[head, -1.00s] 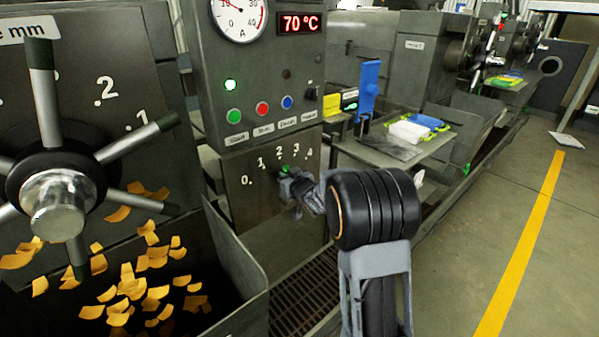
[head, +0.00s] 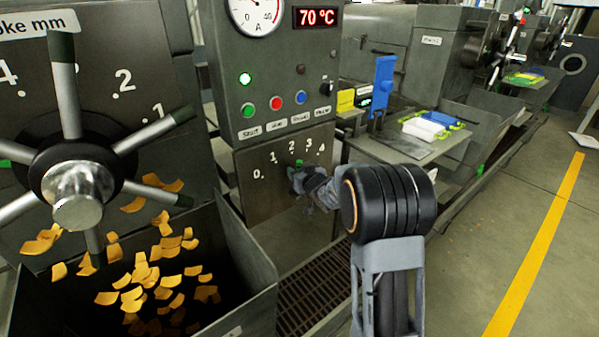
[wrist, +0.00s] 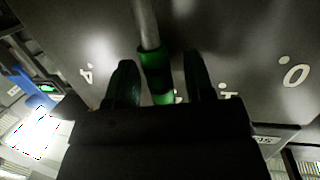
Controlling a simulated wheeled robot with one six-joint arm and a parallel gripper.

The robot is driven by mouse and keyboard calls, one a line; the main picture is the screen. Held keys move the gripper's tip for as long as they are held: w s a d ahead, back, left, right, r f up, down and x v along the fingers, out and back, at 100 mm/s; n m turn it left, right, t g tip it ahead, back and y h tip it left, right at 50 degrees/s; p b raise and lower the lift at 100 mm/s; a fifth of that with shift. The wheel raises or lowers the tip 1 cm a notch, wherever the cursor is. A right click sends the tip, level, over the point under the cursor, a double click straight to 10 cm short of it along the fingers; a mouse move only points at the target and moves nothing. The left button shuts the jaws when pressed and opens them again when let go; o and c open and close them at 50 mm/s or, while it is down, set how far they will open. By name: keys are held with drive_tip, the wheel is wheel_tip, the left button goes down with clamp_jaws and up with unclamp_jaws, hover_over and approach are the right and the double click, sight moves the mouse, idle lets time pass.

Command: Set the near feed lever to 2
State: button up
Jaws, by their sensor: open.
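The near feed lever (wrist: 156,72) shows in the wrist view as a metal rod with a green grip, coming down from the top. My gripper (wrist: 161,82) is open, with one dark finger on each side of the green grip; I cannot tell whether either touches it. In the wrist view the green end lies left of the 1, beside a partly covered figure; 4 is farther left and 0 far right. In the head view my gripper (head: 304,182) is in front of the 0 to 4 feed panel (head: 258,202) and hides most of the lever. The exact setting is unclear.
A spoked choke handwheel (head: 82,180) and a bin (head: 248,265) with orange flakes stand at left. The control box (head: 290,75) with buttons is above the panel. A side table (head: 400,150) with coloured items stands to the right. Floor beyond is clear.

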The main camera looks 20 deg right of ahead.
drive_tip(key=v, duration=1.3)
drive_tip(key=shift+s+b, duration=0.35)
drive_tip(key=shift+s, duration=0.05)
drive_tip(key=shift+d, duration=0.1)
drive_tip(key=s+d+f+m+g+h, duration=0.3)
drive_tip(key=s+d+f+g+h, duration=0.2)
drive_tip(key=s+f+g, duration=0.2)
drive_tip(key=s+a+r+g+y+p, duration=0.1)
drive_tip(key=s+a+r+g, duration=0.1)
drive_tip(key=s+a, duration=0.4)
drive_tip(key=s+a+r+n+g+y+p, duration=0.1)
drive_tip(key=s+a+r+g+y, duration=0.1)
drive_tip(key=s+a, duration=0.5)
drive_tip(key=shift+s+r+n+g, duration=0.35)
drive_tip(key=shift+r+g, duration=0.15)
drive_tip(key=shift+r, duration=0.45)
